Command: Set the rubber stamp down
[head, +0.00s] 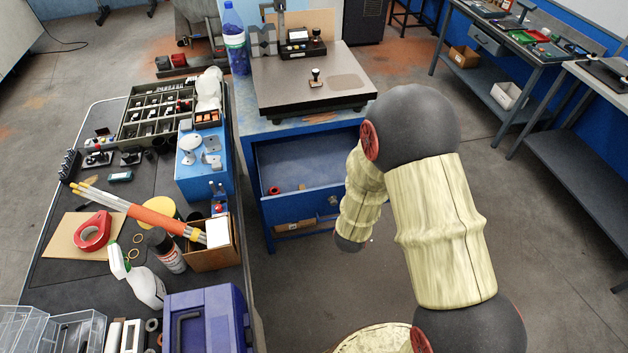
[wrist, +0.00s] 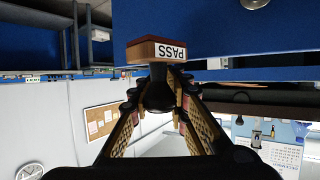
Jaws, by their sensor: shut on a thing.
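The rubber stamp (wrist: 155,52) shows in the wrist view as a wooden block with a white PASS label and a reddish face, upside down in that picture. My gripper (wrist: 158,88) is shut on its dark handle, with one finger on each side. The block sticks out beyond the fingertips. In the head view my arm hides the gripper, and I do not see the held stamp there.
An open blue drawer (head: 305,165) is below. A cluttered cart (head: 60,255) stands left; a bottle (head: 235,40) is by the plate.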

